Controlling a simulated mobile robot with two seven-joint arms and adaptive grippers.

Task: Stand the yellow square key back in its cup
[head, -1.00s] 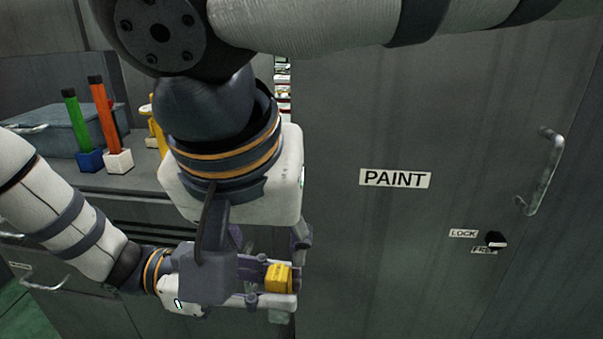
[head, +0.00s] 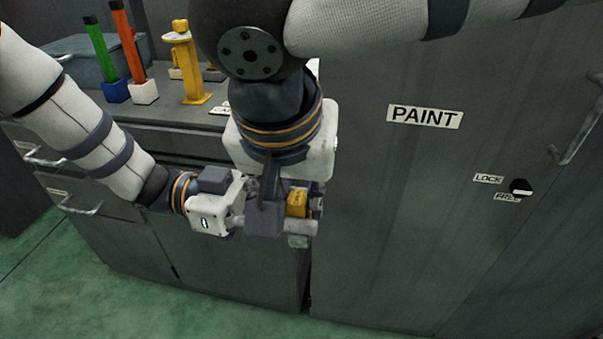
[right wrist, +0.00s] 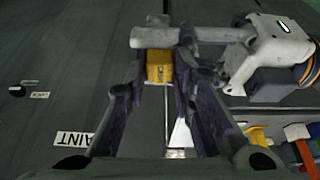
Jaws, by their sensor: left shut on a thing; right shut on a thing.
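The yellow square key (head: 298,203) shows as a short yellow block with dark marks, held in the air in front of the grey cabinet. It also shows in the right wrist view (right wrist: 160,68), between the right fingers. My right gripper (head: 285,208) reaches down from above and is shut on it. My left gripper (head: 272,212) comes in from the left at the same spot, shut on the key too; the fingers overlap and hide most of it. I cannot make out the key's own cup.
On the bench (head: 150,115) stand a green key (head: 97,47) in a blue cup (head: 115,90), an orange key (head: 127,42) in a white cup (head: 144,92) and a yellow stand (head: 187,65). A PAINT cabinet door (head: 400,200) fills the right side. Green floor (head: 130,300) lies below.

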